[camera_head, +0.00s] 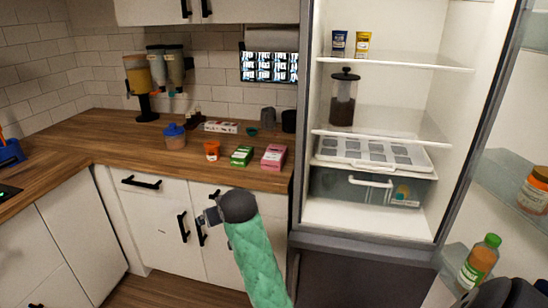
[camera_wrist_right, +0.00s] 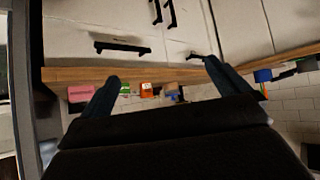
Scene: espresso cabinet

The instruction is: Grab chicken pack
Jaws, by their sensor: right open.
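No pack can be read as chicken at this size. A pink pack (camera_head: 273,157) lies on the wooden counter beside the fridge, with a green pack (camera_head: 241,155) to its left. The pink pack also shows at the left in the right wrist view (camera_wrist_right: 80,93), where the scene is upside down; the green pack is partly hidden there. My right gripper (camera_wrist_right: 162,71) is open, its two dark fingers apart and empty, pointing towards the counter from a distance. My left gripper's fingers are not seen.
The fridge (camera_head: 375,217) stands open with a jar (camera_head: 342,98) on a shelf and a clear drawer (camera_head: 370,187) below. Its door holds a bottle (camera_head: 480,262). An orange tub (camera_head: 212,150) and a blue-lidded jar (camera_head: 175,138) stand on the counter (camera_head: 130,150). A green-sleeved arm of mine is before the cabinets.

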